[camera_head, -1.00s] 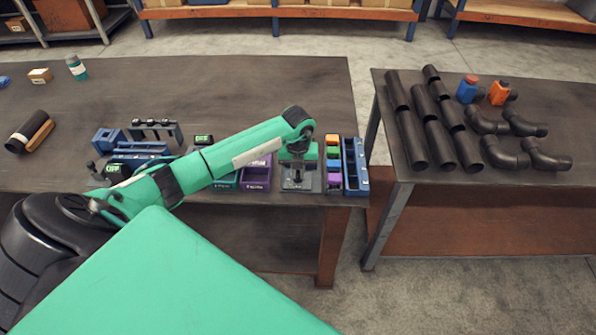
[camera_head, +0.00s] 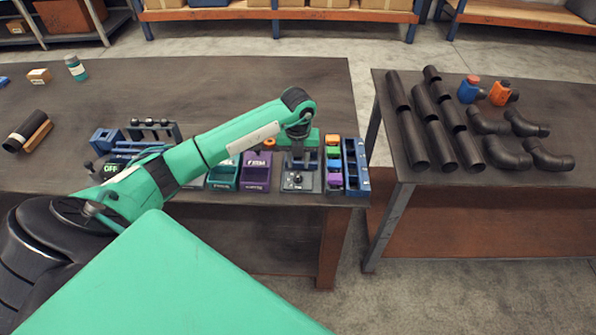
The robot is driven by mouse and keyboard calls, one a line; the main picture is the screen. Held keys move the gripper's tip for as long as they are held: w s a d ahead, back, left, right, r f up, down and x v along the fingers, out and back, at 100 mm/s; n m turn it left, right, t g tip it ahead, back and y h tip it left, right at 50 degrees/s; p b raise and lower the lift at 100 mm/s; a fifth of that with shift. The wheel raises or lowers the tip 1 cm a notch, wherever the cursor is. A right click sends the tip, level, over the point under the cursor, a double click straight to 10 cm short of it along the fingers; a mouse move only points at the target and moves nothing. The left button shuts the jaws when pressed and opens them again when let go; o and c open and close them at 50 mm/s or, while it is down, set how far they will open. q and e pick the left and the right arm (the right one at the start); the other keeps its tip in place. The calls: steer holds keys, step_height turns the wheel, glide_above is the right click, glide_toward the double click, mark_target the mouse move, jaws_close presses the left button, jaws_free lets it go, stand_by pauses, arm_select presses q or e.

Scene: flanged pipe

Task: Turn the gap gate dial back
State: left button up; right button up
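A grey box with a small dark dial (camera_head: 298,180) on its front stands near the front edge of the left table; I take this to be the gap gate dial. My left arm reaches in from the left. My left gripper (camera_head: 298,158) points down over the back part of this box, just behind the dial, and looks clear of it. Its fingers are small and dark against the box, so their opening cannot be made out. My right gripper is not in view.
Teal (camera_head: 223,178) and purple (camera_head: 256,172) bins stand left of the box. Coloured blocks (camera_head: 333,152) and a blue tray (camera_head: 362,184) stand close on its right. Black pipes (camera_head: 413,142) and elbows lie on the right table, across a gap.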

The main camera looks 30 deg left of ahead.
mark_target(298, 174)
arm_select(q)
step_height(298, 174, up, 9)
steer(key=b, duration=0.2)
steer(key=shift+f, duration=0.15)
stand_by(0.3)
